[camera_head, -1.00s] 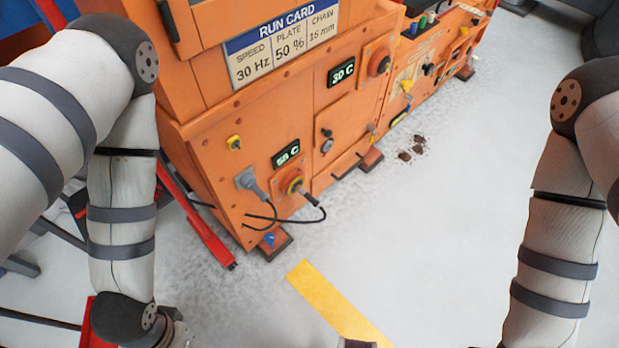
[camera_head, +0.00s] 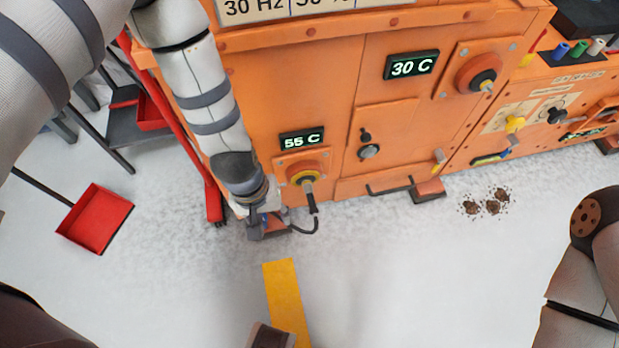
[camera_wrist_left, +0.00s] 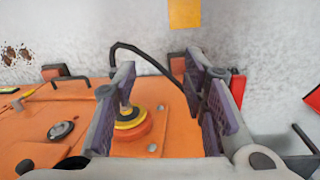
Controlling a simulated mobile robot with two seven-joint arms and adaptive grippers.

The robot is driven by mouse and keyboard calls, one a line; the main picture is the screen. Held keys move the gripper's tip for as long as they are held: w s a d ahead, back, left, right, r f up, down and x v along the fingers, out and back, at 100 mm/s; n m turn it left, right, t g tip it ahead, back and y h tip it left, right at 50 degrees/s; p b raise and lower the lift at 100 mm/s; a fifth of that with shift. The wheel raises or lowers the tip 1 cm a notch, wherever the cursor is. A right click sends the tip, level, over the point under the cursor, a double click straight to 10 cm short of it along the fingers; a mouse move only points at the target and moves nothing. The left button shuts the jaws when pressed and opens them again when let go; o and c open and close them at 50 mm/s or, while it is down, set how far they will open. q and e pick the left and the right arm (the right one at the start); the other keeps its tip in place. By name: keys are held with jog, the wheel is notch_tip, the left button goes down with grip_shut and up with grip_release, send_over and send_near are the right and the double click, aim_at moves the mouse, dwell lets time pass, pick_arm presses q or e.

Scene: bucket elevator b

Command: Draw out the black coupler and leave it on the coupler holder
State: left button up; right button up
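The black coupler (camera_head: 310,197) sits in a yellow-ringed socket (camera_head: 301,176) on the orange machine, below the 55 C display. Its black cable loops down and left towards my left gripper (camera_head: 264,226). This gripper is low in front of the machine, left of the coupler. In the left wrist view my left gripper (camera_wrist_left: 160,62) has its purple-padded fingers apart. The coupler's body is mostly hidden there. I cannot make out the coupler holder; my left arm covers the panel left of the socket.
Dark debris (camera_head: 490,204) lies at right. A yellow strip (camera_head: 285,298) marks the otherwise open floor. Handles (camera_head: 388,188) stick out low on the machine.

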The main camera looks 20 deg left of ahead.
pick_arm(q)
jog(key=n+t+h+b, duration=0.1)
jog(key=b, duration=0.1)
send_near(311, 201)
notch_tip(311, 201, up, 3)
jog(key=b+x, duration=0.1)
jog(key=x, duration=0.3)
jog(key=b+x, duration=0.1)
jog(key=x, duration=0.3)
jog(key=b+x, duration=0.1)
jog(key=x, duration=0.3)
jog(key=shift+s+a+f, duration=0.1)
jog(key=shift+s+a, duration=0.1)
jog(key=shift+a, duration=0.15)
pick_arm(e)
jog(key=shift+g, duration=0.5)
jog(key=x, duration=0.4)
jog(key=w+x, duration=0.1)
jog(key=shift+s+f, duration=0.25)
jog(key=shift+f, duration=0.4)
pick_arm(q)
grip_shut()
